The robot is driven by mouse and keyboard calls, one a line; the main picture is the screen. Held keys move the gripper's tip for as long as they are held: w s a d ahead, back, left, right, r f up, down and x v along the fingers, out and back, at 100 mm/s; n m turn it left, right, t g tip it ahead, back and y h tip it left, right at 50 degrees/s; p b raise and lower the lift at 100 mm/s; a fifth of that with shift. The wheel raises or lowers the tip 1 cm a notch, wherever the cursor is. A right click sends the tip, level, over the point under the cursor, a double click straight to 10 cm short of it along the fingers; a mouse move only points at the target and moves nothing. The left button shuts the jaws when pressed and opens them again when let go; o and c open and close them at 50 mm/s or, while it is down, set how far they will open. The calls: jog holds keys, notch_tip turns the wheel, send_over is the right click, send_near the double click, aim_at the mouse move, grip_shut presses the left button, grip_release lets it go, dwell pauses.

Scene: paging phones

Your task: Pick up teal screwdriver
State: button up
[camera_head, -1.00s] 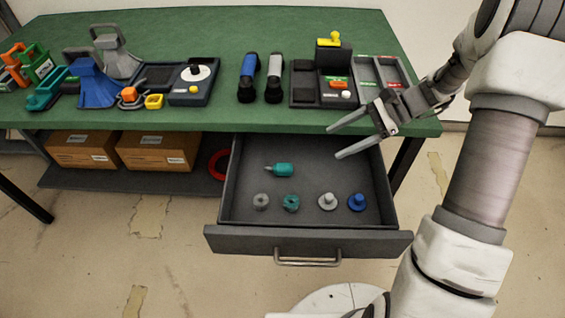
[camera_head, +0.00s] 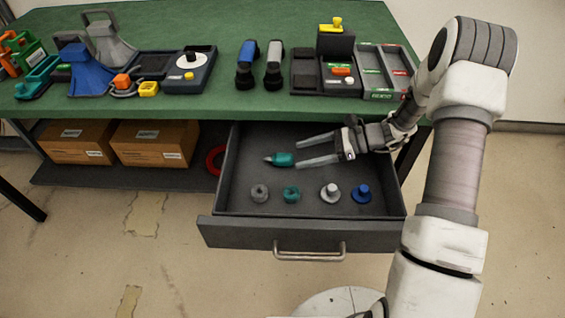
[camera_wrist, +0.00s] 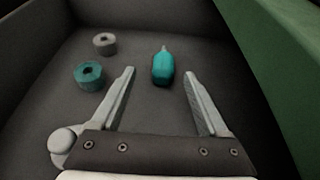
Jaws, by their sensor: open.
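The teal screwdriver (camera_head: 282,159) lies in the open drawer, toward its back, with its grey tip pointing left. In the wrist view the screwdriver (camera_wrist: 163,69) lies just beyond and between the fingertips, its tip pointing away. My gripper (camera_head: 299,151) is open and empty, reaching into the drawer from the right, with its fingers pointing left at the handle end. In the wrist view my gripper (camera_wrist: 160,73) shows both fingers spread, apart from the screwdriver. I cannot tell its exact height above the drawer floor.
The drawer (camera_head: 300,235) also holds a grey ring (camera_head: 259,193), a teal ring (camera_head: 291,194), a grey knob piece (camera_head: 330,193) and a blue one (camera_head: 361,193) along its front. The green tabletop (camera_head: 230,22) overhangs the drawer's back; it also shows at right in the wrist view (camera_wrist: 275,60).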

aim_at(286, 156)
jog(key=shift+w+b+x, duration=0.15)
jog(key=shift+b+x, duration=0.45)
jog(key=shift+x, duration=1.15)
jog(key=shift+w+b+x, duration=0.15)
jog(key=shift+b+x, duration=0.4)
jog(key=shift+x, duration=1.15)
jog(key=shift+r, duration=0.15)
grip_shut()
